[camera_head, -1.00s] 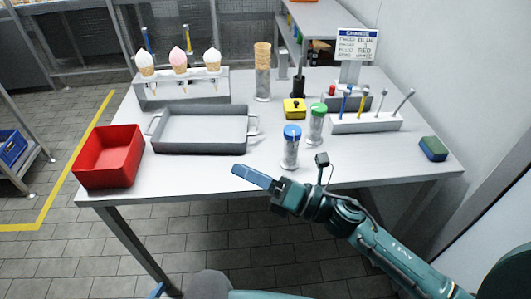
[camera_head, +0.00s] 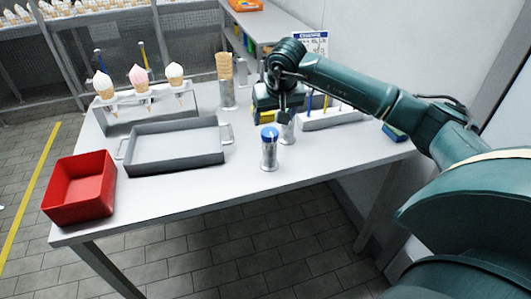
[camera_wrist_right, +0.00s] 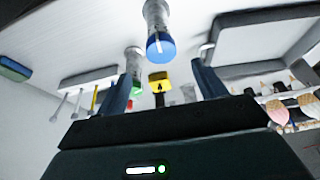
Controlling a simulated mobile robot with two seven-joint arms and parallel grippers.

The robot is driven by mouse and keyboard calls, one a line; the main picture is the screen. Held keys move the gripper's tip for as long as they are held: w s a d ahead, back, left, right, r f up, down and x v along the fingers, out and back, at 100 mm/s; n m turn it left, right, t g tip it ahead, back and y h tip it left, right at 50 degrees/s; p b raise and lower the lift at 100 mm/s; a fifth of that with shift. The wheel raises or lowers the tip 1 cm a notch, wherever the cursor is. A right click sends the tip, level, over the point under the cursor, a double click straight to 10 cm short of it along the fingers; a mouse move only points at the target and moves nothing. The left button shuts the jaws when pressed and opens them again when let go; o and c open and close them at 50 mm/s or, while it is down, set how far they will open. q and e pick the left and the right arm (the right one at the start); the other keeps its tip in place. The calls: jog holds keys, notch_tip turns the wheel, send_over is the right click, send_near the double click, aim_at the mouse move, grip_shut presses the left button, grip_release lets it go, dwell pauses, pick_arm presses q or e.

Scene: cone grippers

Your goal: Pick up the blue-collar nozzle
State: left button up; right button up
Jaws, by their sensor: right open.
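A thin blue-marked stick (camera_head: 309,103) stands in the white rack (camera_head: 330,121), partly behind my right arm. The rack (camera_wrist_right: 78,78) also shows in the right wrist view with grey sticks and a yellow one; no blue one can be made out there. My right gripper (camera_head: 280,108) is over the back right of the table, its fingers mostly hidden in the head view. In the wrist view the gripper (camera_wrist_right: 162,85) is open, with nothing held between its fingers. My left gripper is out of view.
A grey tray (camera_head: 172,160), red bin (camera_head: 80,190) and cone stand (camera_head: 150,112) are left. The front right tabletop is clear.

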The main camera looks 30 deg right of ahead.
aim_at(270, 131)
jog(key=p+x, duration=0.1)
jog(key=x, duration=0.9)
jog(key=shift+s+a, duration=0.1)
jog(key=shift+a, duration=0.1)
jog(key=shift+p, duration=0.3)
grip_shut()
